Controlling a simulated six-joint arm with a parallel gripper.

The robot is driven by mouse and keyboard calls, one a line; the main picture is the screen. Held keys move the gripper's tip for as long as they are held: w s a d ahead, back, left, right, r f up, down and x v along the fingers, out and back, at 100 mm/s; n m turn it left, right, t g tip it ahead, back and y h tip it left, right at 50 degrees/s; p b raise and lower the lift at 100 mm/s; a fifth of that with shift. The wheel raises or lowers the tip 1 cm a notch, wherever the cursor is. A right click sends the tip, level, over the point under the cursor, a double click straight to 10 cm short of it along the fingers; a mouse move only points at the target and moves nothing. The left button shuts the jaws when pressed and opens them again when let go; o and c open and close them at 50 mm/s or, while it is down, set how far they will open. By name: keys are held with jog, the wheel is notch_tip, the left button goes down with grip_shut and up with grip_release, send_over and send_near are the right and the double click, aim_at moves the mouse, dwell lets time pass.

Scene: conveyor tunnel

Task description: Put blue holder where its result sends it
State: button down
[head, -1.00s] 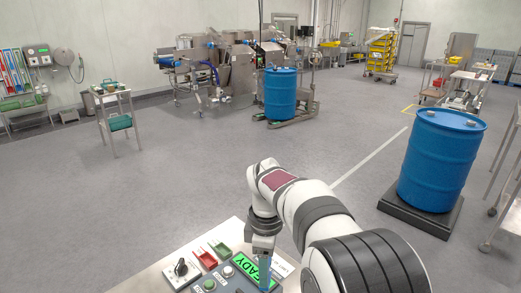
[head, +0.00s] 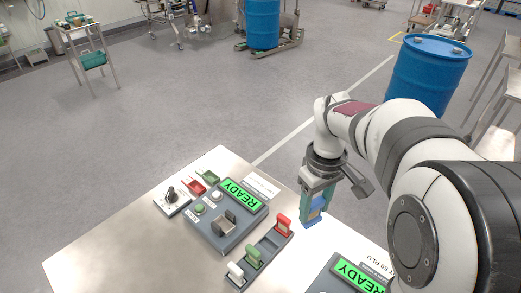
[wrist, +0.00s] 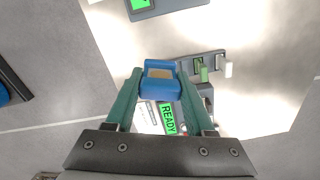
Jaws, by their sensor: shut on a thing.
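The blue holder (head: 313,214) is gripped between the green fingers of my gripper (head: 317,197), above the table's far right edge. In the wrist view the blue holder (wrist: 160,93) sits between both fingertips, with a tan panel on its face. No result beyond READY is legible.
A rack (head: 262,255) holds a white holder (head: 236,271), a green holder (head: 253,255) and a red holder (head: 283,224). A second READY station (head: 352,275) is at the lower right, partly cut off. A knob box (head: 171,199) stands at left. The table's front left is bare.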

jog(key=w+a+f+n, duration=0.1)
jog(key=a+f, duration=0.2)
jog(key=f, duration=0.2)
jog(key=w+a+f+n, duration=0.1)
jog(key=a+f, duration=0.1)
jog(key=f, duration=0.3)
jog(key=w+a+f+n, duration=0.1)
jog(key=w+a+f, duration=0.1)
jog(key=f, duration=0.3)
jog(key=shift+a+f+n, duration=0.1)
jog(key=shift+a+n, duration=0.2)
jog(key=shift+a, duration=0.55)
jog(key=shift+f, duration=0.35)
jog(key=shift+f, duration=0.55)
jog(key=shift+c, duration=1.3)
grip_release()
